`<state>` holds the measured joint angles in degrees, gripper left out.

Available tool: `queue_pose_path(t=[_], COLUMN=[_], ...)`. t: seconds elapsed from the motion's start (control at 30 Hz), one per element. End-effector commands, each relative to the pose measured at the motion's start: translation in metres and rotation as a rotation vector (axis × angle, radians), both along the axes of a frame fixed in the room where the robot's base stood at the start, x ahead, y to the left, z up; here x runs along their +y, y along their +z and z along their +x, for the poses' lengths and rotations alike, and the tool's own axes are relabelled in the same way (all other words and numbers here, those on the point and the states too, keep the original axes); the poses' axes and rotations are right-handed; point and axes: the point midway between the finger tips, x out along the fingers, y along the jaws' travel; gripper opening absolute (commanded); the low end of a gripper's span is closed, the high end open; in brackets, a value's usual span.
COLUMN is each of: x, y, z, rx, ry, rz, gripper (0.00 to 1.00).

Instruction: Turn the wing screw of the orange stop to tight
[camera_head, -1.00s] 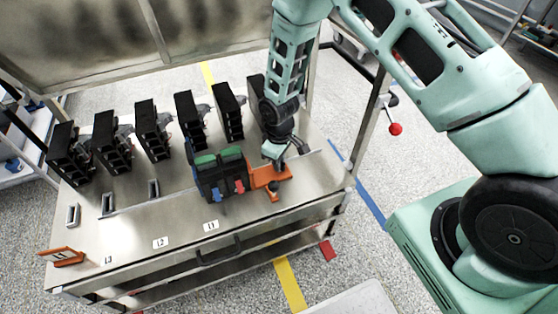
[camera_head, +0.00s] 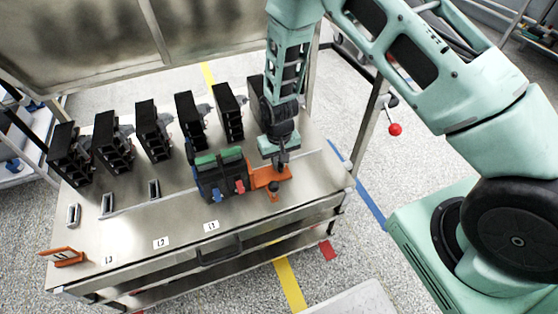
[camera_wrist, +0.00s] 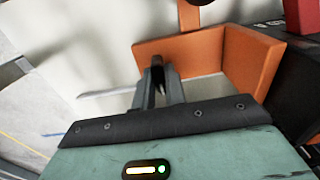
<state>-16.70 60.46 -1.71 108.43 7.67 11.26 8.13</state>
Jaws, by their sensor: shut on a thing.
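The orange stop (camera_head: 262,178) sits on the bench top, against the right side of a black breaker block (camera_head: 222,180) with green on top and a blue and a red part at its front. In the wrist view the stop's orange walls (camera_wrist: 250,62) rise just beyond my fingers. My gripper (camera_head: 281,162) points down at the stop's rear right. In the wrist view my gripper (camera_wrist: 157,82) is shut on a small dark piece, which I take for the wing screw (camera_wrist: 158,93). The fingers hide most of it, so its angle cannot be told.
A dark round knob (camera_head: 273,187) stands on the stop's front tab. Several black breaker units (camera_head: 153,132) stand in a row behind. Another orange piece (camera_head: 64,257) is at the front left corner. The bench top (camera_head: 310,190) is clear on the right.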

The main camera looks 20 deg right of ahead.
Motion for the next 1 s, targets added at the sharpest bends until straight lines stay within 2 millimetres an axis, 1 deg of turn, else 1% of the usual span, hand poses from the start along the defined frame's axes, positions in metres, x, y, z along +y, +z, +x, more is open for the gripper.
queue_pose_path(t=[0.5, 0.53, 0.6, 0.87, 1.0], x=[0.0007, 0.0007, 0.0005, 0.0002, 0.0003], y=[0.0006, 0.0006, 0.0006, 0.0006, 0.0086], z=[0.0015, 0.0015, 0.0014, 0.0007, 0.001], rx=[-0.004, -0.004, -0.004, -0.002, -0.003], ry=[-0.021, -0.021, -0.021, -0.019, -0.019], rz=[0.002, 0.002, 0.001, 0.001, 0.001], gripper=[0.0, 0.18, 0.35, 0.35, 0.35])
